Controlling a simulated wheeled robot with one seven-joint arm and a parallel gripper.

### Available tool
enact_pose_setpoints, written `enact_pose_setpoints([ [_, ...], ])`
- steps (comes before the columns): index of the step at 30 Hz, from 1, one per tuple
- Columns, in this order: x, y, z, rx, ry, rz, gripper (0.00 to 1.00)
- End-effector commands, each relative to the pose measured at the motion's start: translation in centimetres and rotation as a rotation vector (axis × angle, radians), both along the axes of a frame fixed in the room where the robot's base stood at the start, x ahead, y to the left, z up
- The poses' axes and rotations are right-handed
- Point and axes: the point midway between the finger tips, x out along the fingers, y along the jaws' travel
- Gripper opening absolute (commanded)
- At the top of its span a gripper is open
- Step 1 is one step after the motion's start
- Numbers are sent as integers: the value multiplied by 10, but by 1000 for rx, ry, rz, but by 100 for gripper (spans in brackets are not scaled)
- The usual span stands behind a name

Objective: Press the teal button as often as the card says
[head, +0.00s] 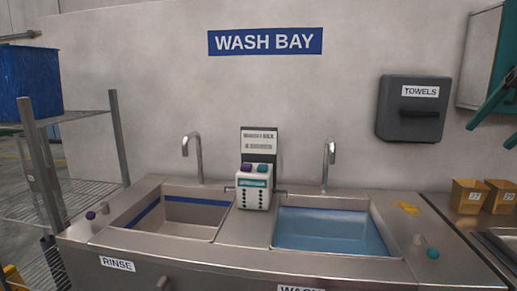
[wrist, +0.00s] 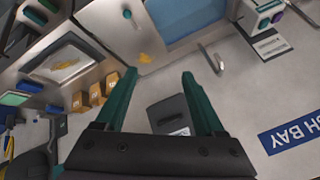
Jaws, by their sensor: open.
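A white dispenser (head: 254,192) stands between the two sinks, with a purple button (head: 246,168) and a teal button (head: 264,168) on its top. A card with dark print (head: 259,141) is on the dark panel behind it; its lines are too small to read surely. The dispenser also shows at the top right of the wrist view (wrist: 262,10). My gripper (wrist: 159,76) is open and empty, its green fingers apart, well away from the dispenser. Green finger parts also show at the right edge of the head view.
Curved taps rise behind the empty rinse sink (head: 180,216) and the water-filled wash sink (head: 330,232). A purple knob (head: 90,215) and a teal knob (head: 432,253) sit on the counter. A towel box (head: 411,110) hangs on the wall; yellow bins (head: 468,196) stand at right.

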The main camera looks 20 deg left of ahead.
Motion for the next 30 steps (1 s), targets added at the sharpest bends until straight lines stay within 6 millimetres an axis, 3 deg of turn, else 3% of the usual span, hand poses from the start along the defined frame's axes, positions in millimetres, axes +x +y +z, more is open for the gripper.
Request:
enact_pose_setpoints([
  [5,0,0,0,0,0,0,71],
  [9,0,0,0,0,0,0,17],
  [11,0,0,0,0,0,0,0],
  [30,0,0,0,0,0,0,0],
])
